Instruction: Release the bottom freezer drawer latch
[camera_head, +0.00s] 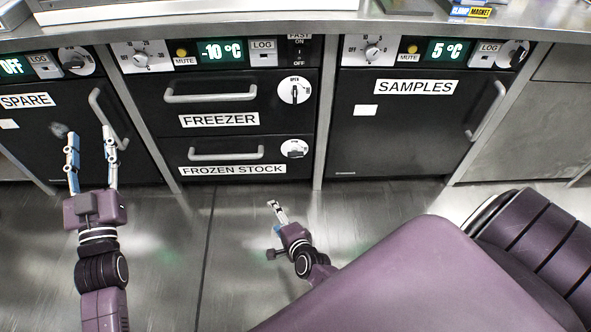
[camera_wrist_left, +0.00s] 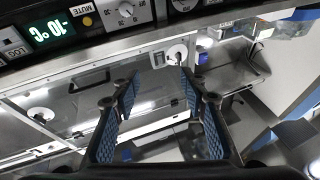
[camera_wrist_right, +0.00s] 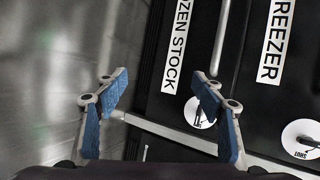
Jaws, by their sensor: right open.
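The bottom freezer drawer (camera_head: 200,160), labelled FROZEN STOCK, is closed, with a grey bar handle (camera_head: 226,154). Its round white latch dial (camera_head: 294,148) sits at the drawer's right end. The dial also shows in the right wrist view (camera_wrist_right: 200,112), partly behind a finger; its setting is too small to read. My right gripper (camera_head: 274,204) is open and empty, low in front of the drawer and apart from the dial. It also shows open in the right wrist view (camera_wrist_right: 155,75). My left gripper (camera_head: 88,134) is open and empty before the SPARE unit.
Above is the closed FREEZER drawer (camera_head: 230,100) with its own dial (camera_head: 294,90) and handle (camera_head: 210,93). The SAMPLES door (camera_head: 400,130) is at right and the SPARE door (camera_head: 30,120) at left. A counter (camera_head: 250,22) runs above. Open floor (camera_head: 180,260) lies in front.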

